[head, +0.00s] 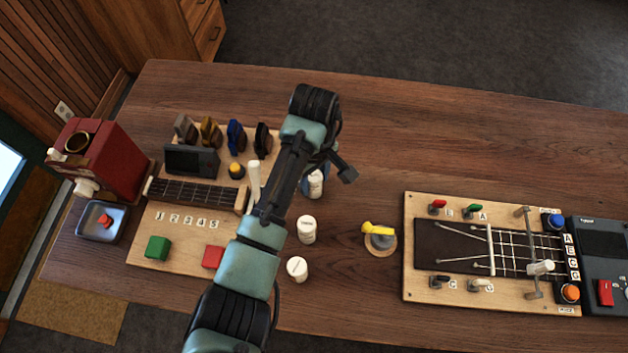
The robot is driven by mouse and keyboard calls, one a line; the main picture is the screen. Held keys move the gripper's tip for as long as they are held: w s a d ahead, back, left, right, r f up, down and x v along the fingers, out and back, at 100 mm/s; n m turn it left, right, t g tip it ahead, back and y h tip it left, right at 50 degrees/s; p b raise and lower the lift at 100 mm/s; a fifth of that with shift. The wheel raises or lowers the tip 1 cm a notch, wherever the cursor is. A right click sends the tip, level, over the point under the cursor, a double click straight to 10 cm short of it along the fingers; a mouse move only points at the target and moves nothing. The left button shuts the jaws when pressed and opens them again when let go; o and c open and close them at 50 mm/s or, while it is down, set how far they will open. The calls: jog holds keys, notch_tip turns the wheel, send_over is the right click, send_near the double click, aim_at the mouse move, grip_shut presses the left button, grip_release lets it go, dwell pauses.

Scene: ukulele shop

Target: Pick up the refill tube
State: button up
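Three white capped tubes with small labels stand on the table near my arm. The far tube (315,184) is just below my wrist, the middle tube (306,230) is right of my forearm, and the near tube (297,269) is closest to me. I cannot tell which one is the refill tube. My gripper (346,172) is beside and above the far tube, partly hidden by my own arm. I see no tube held, but its fingers are too small and dark to read.
A red machine (105,160) with a round top opening stands at the left, by a small tray (102,221). A wooden board (185,256) carries a fretboard and colored blocks. A yellow-handled knob (379,235) and a stringed board (420,292) are right.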

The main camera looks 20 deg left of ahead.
grip_shut()
jog(key=shift+r, duration=0.15)
